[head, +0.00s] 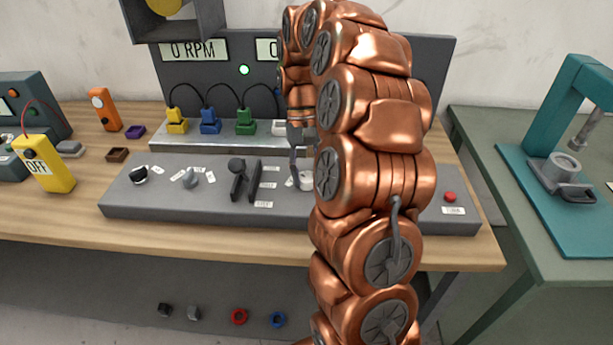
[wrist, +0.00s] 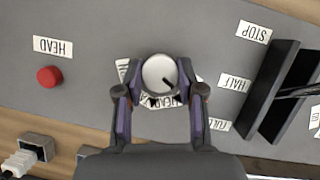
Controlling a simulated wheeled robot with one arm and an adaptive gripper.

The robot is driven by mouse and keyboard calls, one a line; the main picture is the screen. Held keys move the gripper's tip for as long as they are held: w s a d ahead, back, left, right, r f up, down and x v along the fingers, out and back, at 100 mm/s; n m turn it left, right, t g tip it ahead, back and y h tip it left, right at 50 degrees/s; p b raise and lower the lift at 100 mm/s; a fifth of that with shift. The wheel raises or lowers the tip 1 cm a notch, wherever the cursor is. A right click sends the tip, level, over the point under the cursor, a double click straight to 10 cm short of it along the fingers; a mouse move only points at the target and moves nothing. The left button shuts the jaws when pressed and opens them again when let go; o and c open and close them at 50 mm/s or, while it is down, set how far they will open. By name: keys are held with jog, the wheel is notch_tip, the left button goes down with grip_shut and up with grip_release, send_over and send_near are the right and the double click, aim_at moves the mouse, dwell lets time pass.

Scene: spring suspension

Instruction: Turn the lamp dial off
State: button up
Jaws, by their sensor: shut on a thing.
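The lamp dial appears to be the round, pale knob (wrist: 159,74) in the middle of the wrist view. Small white labels around the knob are partly hidden by the fingers. In the head view the pale knob (head: 305,181) shows on the grey panel, beside my copper arm. My gripper (head: 297,165) comes down on it there, mostly hidden by the arm.
The grey control panel (head: 120,200) also carries a lever (head: 238,180), other knobs and a red button (head: 450,197). Cables and coloured plugs (head: 210,122) stand behind it. A yellow meter reading OFF (head: 45,165) lies left. A green table with a teal press (head: 560,100) is right.

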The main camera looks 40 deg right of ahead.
jog(key=shift+n, duration=0.6)
jog(key=shift+n+h, duration=0.3)
jog(key=o, duration=1.1)
jog(key=shift+o, duration=0.2)
